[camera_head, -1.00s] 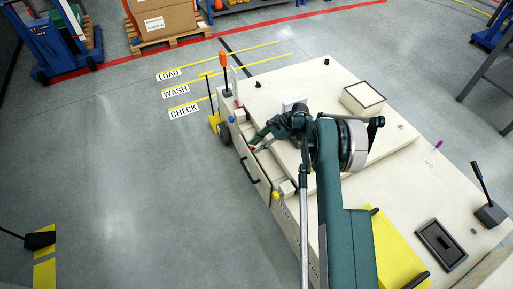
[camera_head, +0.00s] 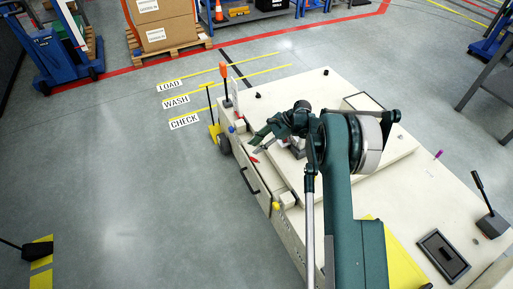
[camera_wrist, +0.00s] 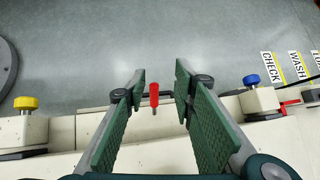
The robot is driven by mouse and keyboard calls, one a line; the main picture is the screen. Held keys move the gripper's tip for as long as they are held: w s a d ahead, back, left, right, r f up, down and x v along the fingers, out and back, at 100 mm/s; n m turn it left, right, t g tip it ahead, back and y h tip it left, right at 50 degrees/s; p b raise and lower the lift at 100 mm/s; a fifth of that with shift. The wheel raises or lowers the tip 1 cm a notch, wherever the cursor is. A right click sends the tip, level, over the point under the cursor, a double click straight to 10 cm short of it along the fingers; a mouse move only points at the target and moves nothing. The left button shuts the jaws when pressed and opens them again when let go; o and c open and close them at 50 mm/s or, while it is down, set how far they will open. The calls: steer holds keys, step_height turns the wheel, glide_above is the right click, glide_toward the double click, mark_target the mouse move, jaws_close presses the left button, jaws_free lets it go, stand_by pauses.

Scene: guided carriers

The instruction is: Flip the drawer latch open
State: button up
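The drawer latch appears as a red lever (camera_wrist: 154,96) at the cabinet's front edge. In the wrist view it shows between my gripper's (camera_wrist: 159,74) two green fingers, nearer the left one, with gaps on both sides. The fingers are open and hold nothing. In the head view a small red part (camera_head: 254,160) lies just below my gripper (camera_head: 256,142). Its exact height below the fingers is hard to judge. The drawer's black handle (camera_head: 250,181) is on the cabinet's front face, and the drawer looks closed.
A yellow knob (camera_wrist: 26,103) and a blue knob (camera_wrist: 251,80) stand on blocks either side of the latch. An orange-handled lever (camera_head: 224,70) rises at the cabinet's far corner. The cream cabinet top (camera_head: 420,190) carries a raised panel. Open floor lies left of the cabinet.

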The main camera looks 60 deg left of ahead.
steer(key=shift+c, duration=0.4)
steer(key=shift+s+f, duration=0.1)
steer(key=shift+s, duration=0.05)
steer(key=c, duration=0.7)
steer(key=shift+s+f+n, duration=0.15)
steer(key=shift+s+n, duration=0.05)
steer(key=shift+n, duration=0.1)
jaws_close()
steer(key=s+d+f+n+t+h+p, duration=0.15)
steer(key=s+f+n+t, duration=0.35)
steer(key=n, duration=0.7)
steer(key=s+f+n+t+h+p, duration=0.1)
steer(key=s+f+n+t+h, duration=0.1)
steer(key=s+f+n+t, duration=0.65)
steer(key=s+r+n+t+y+p, duration=0.1)
steer(key=s+r+n+t, duration=0.2)
steer(key=r+n, duration=0.8)
steer(key=shift+s+a+n+y, duration=0.15)
steer(key=shift+s+n+y, duration=0.25)
steer(key=shift+n, duration=3.35)
steer(key=shift+s+r, duration=0.1)
